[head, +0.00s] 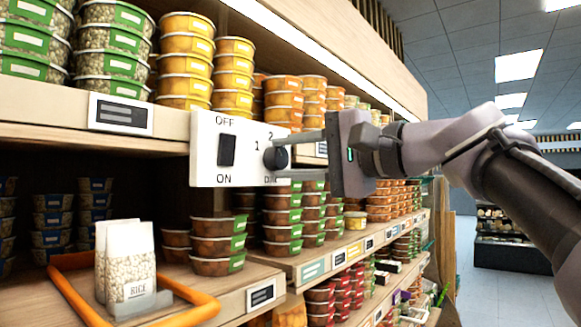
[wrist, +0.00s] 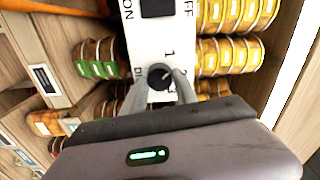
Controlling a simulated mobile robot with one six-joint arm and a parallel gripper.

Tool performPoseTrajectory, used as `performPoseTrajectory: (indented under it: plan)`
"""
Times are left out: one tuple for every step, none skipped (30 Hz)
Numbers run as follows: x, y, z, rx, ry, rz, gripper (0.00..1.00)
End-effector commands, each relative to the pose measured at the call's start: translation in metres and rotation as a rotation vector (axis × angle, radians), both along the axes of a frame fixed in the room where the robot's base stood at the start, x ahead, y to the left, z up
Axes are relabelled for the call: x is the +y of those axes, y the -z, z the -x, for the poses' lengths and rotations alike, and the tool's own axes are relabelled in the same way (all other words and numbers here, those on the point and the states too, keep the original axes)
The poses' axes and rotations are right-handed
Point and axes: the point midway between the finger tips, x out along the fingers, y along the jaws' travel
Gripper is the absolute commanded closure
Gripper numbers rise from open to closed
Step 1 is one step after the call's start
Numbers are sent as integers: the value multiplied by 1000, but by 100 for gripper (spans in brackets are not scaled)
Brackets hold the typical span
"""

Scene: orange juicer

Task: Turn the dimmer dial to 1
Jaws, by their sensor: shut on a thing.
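The dimmer dial (head: 277,158) is a round black knob on the right part of a white switch panel (head: 205,165). The panel carries an ON/OFF rocker switch (head: 227,150) on its left, and the marks 1 and 2 show near the dial. My gripper (head: 283,158) reaches in from the right with its fingers around the dial. In the wrist view the dial (wrist: 159,75) sits between the two grey fingertips, which are shut on it. The dial's pointer and exact setting are too small to tell. Part of the panel's lettering is hidden behind the fingers.
Shelves with stacked food tubs (head: 185,60) stand behind and around the panel. A rice bag (head: 127,262) stands at the lower left beside an orange handle (head: 75,298). The aisle floor (head: 510,293) at the right is open.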

Motion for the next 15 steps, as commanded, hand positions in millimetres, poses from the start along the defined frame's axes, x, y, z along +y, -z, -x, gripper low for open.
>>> performPoseTrajectory:
  plan:
    - [0, 1, 0, -31, 0, 20, 100]
    - [0, 1, 0, -52, 0, 36, 100]
    - [0, 0, 0, -78, 1, 57, 100]
    - [0, 0, 0, -95, 1, 71, 100]
    - [0, 0, 0, -113, 1, 86, 100]
    - [0, 0, 0, -135, 1, 103, 100]
    - [0, 0, 0, -152, 1, 114, 100]
    - [0, 0, 0, -168, 1, 127, 100]
    - [0, 0, 0, -186, 1, 141, 100]
    - [0, -1, 0, -200, 1, 152, 100]
    - [0, -1, 0, -212, 1, 162, 100]
    - [0, -1, 1, -229, 1, 175, 100]
    - [0, -1, 1, -240, 1, 183, 100]
    - [0, -1, 1, -249, 0, 191, 100]
    - [0, -1, 1, -262, 0, 201, 100]
